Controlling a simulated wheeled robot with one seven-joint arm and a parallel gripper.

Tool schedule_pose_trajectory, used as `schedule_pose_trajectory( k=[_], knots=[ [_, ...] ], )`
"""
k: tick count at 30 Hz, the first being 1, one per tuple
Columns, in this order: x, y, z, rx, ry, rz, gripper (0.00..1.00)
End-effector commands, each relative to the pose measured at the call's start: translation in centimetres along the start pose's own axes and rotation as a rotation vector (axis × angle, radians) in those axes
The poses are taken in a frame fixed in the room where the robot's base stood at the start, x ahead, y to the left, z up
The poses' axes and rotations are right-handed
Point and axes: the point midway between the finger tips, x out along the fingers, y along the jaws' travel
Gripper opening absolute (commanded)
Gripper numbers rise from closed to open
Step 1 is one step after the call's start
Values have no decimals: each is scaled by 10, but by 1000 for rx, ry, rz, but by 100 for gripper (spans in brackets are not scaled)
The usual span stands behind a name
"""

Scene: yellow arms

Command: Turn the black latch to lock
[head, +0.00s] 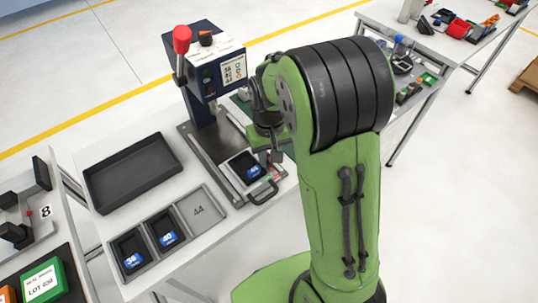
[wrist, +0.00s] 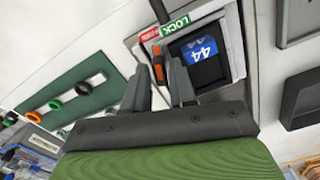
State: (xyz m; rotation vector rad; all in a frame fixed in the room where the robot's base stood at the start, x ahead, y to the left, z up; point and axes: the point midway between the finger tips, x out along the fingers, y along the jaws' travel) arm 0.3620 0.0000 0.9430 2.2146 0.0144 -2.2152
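A fixture on the press base holds a black block with a blue 44 label (wrist: 205,48); the block also shows in the head view (head: 246,167). Beside it is a green LOCK label (wrist: 175,25) and a red label (wrist: 149,34) whose text I cannot read. A narrow dark latch with an orange strip (wrist: 158,64) lies just below these labels, its lower part hidden near my fingers. My gripper (wrist: 161,82) has its two fingers apart, one on each side of the latch's near end. I cannot tell whether either finger touches it. In the head view my arm largely hides the latch.
The blue press (head: 206,85) with its red-knobbed lever (head: 182,40) rises behind the fixture. A black loop handle (head: 264,192) sticks out in front. An empty black tray (head: 132,172) and a grey rack (head: 203,211) with blocks 36 and 40 are to the left.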

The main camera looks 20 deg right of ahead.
Motion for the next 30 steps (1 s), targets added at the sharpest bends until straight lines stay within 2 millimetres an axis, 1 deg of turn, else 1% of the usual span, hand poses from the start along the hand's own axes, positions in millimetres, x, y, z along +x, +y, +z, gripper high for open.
schedule_pose_trajectory(
  k=[3,4,8,9,20,26,30],
  knots=[
    [-1,0,0,0,0,0,26],
    [-1,0,0,0,0,0,22],
    [-1,0,0,0,0,0,3],
    [-1,0,0,0,0,0,0],
    [-2,0,0,32,0,0,0],
    [-2,0,0,133,0,0,0],
    [-2,0,0,245,1,0,0]
  ],
)
